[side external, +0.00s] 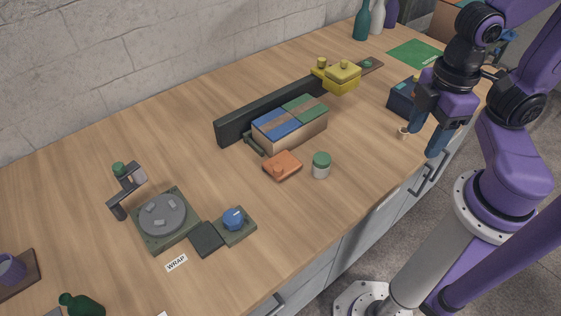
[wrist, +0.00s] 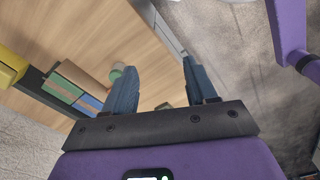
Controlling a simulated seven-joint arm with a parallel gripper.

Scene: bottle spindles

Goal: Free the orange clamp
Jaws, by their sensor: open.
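An orange clamp (side external: 282,165) sits at the near side of a long box with blue and green tops (side external: 290,123), by its left end; I cannot tell whether they touch. The box lies along a dark upright rail (side external: 262,108), and it also shows in the wrist view (wrist: 75,90). My gripper (side external: 425,138) is open and empty, near the front edge of the counter, well to the right of the clamp. Its two blue fingers stand apart in the wrist view (wrist: 160,70).
A green-lidded jar (side external: 321,166) stands just right of the clamp. A yellow clamp (side external: 342,78) is at the rail's far end. A dark blue box (side external: 402,98) is beside my gripper. A round turntable (side external: 164,215) and blue knob (side external: 233,218) are at left.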

